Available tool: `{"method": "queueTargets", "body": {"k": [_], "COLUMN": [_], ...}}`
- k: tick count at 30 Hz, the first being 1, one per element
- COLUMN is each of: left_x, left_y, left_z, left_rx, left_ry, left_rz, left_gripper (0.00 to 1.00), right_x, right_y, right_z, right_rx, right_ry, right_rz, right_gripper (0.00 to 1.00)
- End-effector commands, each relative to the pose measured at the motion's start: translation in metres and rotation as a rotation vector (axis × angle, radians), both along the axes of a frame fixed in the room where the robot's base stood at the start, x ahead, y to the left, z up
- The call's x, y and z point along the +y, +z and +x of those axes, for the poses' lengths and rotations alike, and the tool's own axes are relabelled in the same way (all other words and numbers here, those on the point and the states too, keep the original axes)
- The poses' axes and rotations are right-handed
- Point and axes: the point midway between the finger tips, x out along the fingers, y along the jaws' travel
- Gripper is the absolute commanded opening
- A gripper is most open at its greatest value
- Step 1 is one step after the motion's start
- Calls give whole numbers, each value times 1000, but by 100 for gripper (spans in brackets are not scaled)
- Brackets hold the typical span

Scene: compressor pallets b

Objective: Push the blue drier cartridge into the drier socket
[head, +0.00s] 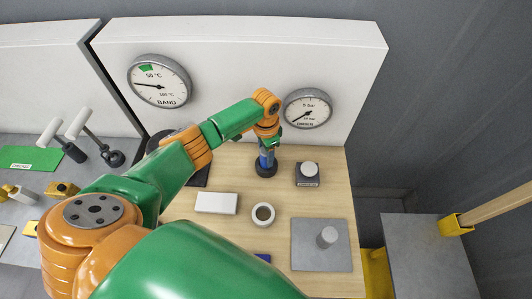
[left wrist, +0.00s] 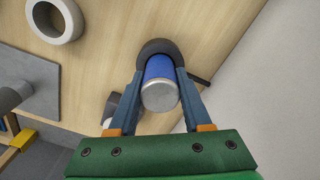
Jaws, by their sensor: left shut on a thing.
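The blue drier cartridge (head: 265,160) stands upright on the table under the wall gauges; in the left wrist view its blue side and silver end cap (left wrist: 160,94) show. The drier socket (head: 266,170) is a dark round ring at its lower end; it also shows in the left wrist view (left wrist: 157,46). My left gripper (left wrist: 160,80) is shut on the cartridge, one finger on each side; it also shows in the head view (head: 267,148). The cartridge's lower end is at the socket, but how deep it sits I cannot tell. My right gripper is not in view.
A dark block with a pale round knob (head: 309,170) stands right of the socket. A white ring (head: 262,214), a white block (head: 216,203) and a grey plate with a cylinder (head: 313,262) lie nearer. The gauge panel (head: 240,80) rises close behind.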

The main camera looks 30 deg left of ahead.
Motion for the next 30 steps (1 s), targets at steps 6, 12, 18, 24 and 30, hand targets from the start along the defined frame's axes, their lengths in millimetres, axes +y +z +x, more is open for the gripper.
{"method": "queueTargets", "body": {"k": [6, 12, 18, 24, 30], "left_x": [0, 0, 0, 0, 0], "left_y": [0, 0, 1, 39, 68], "left_z": [0, 0, 0, 1, 0], "left_rx": [0, 0, 0, -5, -1], "left_ry": [0, 0, -1, -1, 0], "left_rz": [0, 0, 0, -1, 0], "left_gripper": [57, 84, 84, 84, 84], "right_x": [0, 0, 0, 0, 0], "right_y": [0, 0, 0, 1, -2], "right_z": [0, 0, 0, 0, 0], "right_rx": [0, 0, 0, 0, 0], "right_ry": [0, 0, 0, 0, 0], "right_rz": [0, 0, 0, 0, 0], "right_gripper": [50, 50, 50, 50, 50]}}
